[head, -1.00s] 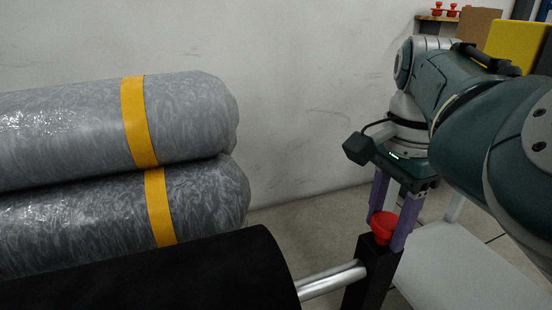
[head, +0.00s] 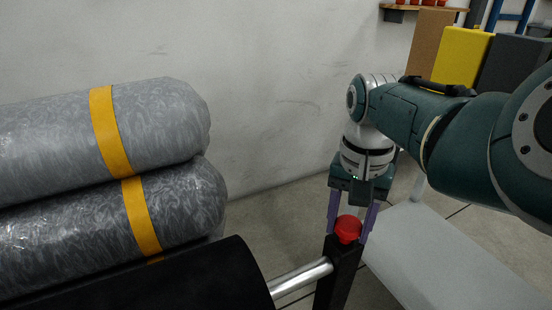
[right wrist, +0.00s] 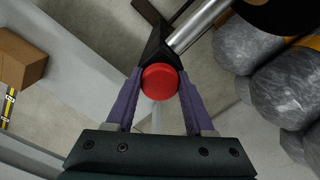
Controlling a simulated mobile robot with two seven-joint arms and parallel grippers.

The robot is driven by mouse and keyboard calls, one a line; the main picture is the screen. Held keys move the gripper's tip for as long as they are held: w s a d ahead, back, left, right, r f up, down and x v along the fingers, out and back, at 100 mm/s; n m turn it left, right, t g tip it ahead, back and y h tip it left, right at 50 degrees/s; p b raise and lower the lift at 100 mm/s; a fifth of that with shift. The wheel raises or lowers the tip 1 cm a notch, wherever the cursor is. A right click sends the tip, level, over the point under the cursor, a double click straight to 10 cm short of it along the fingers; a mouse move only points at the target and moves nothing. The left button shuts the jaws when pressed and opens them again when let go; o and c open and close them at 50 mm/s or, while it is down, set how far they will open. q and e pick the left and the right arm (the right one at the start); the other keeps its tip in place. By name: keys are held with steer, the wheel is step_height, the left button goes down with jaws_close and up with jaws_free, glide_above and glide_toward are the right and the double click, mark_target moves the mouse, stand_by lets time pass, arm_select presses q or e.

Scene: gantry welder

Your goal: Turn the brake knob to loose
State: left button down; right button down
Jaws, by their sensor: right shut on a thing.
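The red brake knob (head: 348,228) sits on top of a black post (head: 338,270) at the end of a shiny metal shaft (head: 300,277). My right gripper (head: 350,226) points down over the post, with its purple fingers on either side of the knob, shut on it. The right wrist view shows the round knob (right wrist: 160,81) between the fingertips of the right gripper (right wrist: 160,85). The knob hides part of the post top. My left gripper is in neither view.
A black roll (head: 150,277) is on the shaft at the lower left. Two grey wrapped rolls with yellow bands, an upper one (head: 165,120) and a lower one (head: 185,205), lie behind it. A pale flat surface (head: 430,255) is right of the post. A wall stands behind.

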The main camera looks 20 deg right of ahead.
steer(key=n+p, duration=0.1)
steer(key=n, duration=0.1)
steer(key=shift+r+n, duration=0.15)
steer(key=shift+n, duration=0.25)
steer(key=n, duration=0.2)
steer(key=shift+n+p, duration=0.3)
steer(key=shift+n, duration=0.1)
steer(key=n, duration=0.6)
steer(key=shift+p, duration=0.3)
steer(key=n, duration=0.6)
steer(key=shift+n, duration=0.3)
steer(key=n, duration=0.3)
steer(key=shift+n, duration=1.7)
steer(key=shift+c, duration=1.5)
jaws_free()
